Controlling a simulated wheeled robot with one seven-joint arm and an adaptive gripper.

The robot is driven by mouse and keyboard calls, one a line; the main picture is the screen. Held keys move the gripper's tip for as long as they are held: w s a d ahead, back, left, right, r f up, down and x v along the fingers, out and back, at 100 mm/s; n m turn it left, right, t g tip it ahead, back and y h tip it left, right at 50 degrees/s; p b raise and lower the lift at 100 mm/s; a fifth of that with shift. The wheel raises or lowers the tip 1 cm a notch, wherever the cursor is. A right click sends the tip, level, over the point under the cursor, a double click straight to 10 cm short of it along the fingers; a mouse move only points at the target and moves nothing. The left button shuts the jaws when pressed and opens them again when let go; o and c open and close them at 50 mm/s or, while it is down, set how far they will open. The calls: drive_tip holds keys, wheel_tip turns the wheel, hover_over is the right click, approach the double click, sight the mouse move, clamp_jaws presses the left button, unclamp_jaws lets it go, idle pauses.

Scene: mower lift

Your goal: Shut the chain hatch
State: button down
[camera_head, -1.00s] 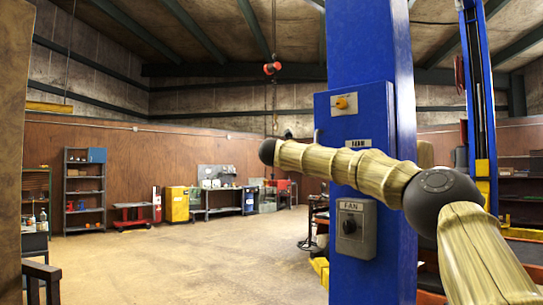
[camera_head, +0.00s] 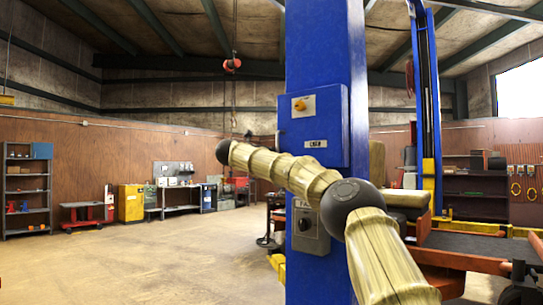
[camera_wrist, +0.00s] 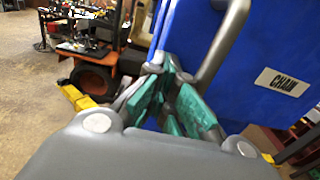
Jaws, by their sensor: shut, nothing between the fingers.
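The chain hatch (camera_wrist: 275,52) is a blue panel with a white "CHAIN" label, at the right of the wrist view. A grey bar (camera_wrist: 222,48), likely its handle, runs along its left side. In the head view a blue panel (camera_head: 312,112) with a small label and a yellow knob stands out from the blue column. How far the hatch is open I cannot tell. My gripper (camera_wrist: 170,95), with green finger pads, is shut and empty, close to the bar and blue surface; contact is unclear.
The blue column (camera_head: 318,45) carries a grey switch box (camera_head: 310,230) below the panel. My arm crosses in front of the column. An orange-and-black machine (camera_wrist: 90,65) stands behind at left in the wrist view. Open floor (camera_head: 150,255) lies left of the column.

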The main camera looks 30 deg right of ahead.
drive_tip(key=shift+s+d, duration=0.1)
drive_tip(key=shift+d, duration=0.05)
drive_tip(key=b+v, duration=0.5)
drive_tip(key=v, duration=0.9)
drive_tip(key=shift+b, duration=0.3)
